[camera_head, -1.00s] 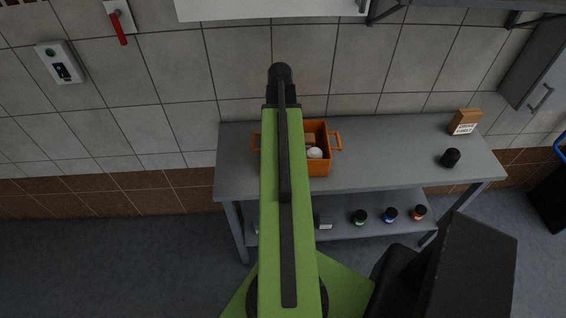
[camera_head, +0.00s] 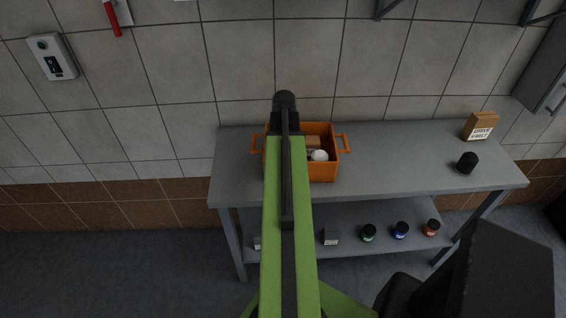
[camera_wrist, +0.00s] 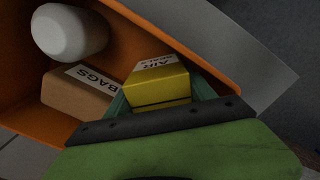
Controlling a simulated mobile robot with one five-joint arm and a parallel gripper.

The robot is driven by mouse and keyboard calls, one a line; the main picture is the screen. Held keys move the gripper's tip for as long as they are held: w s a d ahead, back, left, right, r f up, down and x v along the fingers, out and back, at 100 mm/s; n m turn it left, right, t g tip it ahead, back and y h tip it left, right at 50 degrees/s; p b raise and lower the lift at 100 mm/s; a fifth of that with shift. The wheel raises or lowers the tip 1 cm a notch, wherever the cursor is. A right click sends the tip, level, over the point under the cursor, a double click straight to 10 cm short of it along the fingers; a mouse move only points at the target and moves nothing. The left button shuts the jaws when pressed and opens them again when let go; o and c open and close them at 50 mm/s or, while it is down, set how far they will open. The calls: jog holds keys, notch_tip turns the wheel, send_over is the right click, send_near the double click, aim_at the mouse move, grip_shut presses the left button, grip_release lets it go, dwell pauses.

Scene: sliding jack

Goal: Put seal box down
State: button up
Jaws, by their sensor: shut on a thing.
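The seal box (camera_wrist: 160,84) is yellow, with a white label on top reading "AIR" and a partly legible second line. It sits between the teal fingers of my gripper (camera_wrist: 161,92), which is shut on it. In the wrist view the box is over or inside the orange crate (camera_wrist: 222,55), close to its wall; I cannot tell whether it touches the floor. In the head view my arm covers the left part of the crate (camera_head: 325,175) and hides the gripper's fingers and the seal box.
The crate also holds a brown box labelled "BAGS" (camera_wrist: 78,92) and a white rounded item (camera_wrist: 70,33). The crate stands on a grey table (camera_head: 400,170). A drive belt box (camera_head: 481,127) and a black cylinder (camera_head: 467,163) stand at the right. The lower shelf (camera_head: 345,215) holds several small items.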

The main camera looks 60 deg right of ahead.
jog(key=shift+f, duration=0.25)
jog(key=o, duration=1.2)
jog(key=shift+r, duration=0.1)
jog(key=shift+r, duration=0.1)
notch_tip(320, 180, up, 12)
jog(key=p, duration=1.2)
jog(key=shift+r, duration=0.2)
jog(key=shift+f, duration=0.15)
